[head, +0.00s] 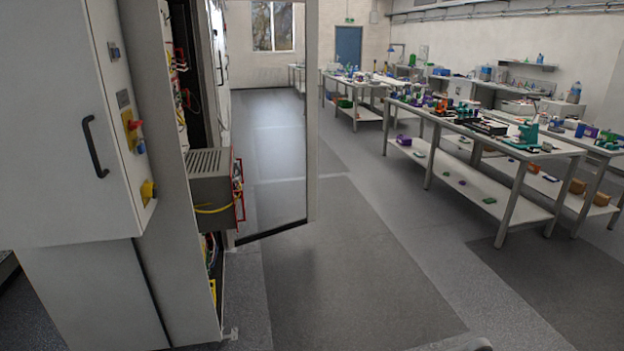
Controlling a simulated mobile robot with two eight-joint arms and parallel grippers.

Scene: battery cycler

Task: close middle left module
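A tall grey battery cycler cabinet (180,260) stands at the left. One grey module (208,185) with a slotted top sticks out of the cabinet's front. Its front face is seen almost edge-on, with red parts (239,190) on it and a yellow cable (213,210) looped along its side. I cannot tell from this view which position in the cabinet the module has. Neither of my grippers is in view.
The cabinet's framed, see-through door (312,110) stands open beyond the module. A control panel with a black handle (95,146) and knobs is at the left. Grey floor (350,260) in front is clear. Workbenches (470,135) with many small items stand at the right.

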